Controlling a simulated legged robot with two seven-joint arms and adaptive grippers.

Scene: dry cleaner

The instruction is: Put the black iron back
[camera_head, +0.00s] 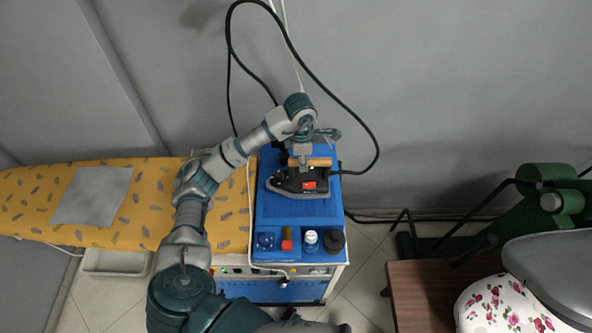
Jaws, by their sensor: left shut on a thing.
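The black iron (291,184) has a wooden handle (319,162) and a red patch on its side. It sits over the blue top of the ironing station (262,215), toward its back half, and I cannot tell whether its sole touches the surface. My left gripper (303,158) is at the handle from above, shut on it. The gripper's fingers are partly hidden by the wrist. My right gripper is not in view.
A yellow ironing board (130,215) with a grey cloth (92,196) lies left. A black cable (328,85) loops behind. A brown table (424,290) and floral cushion (505,306) are right.

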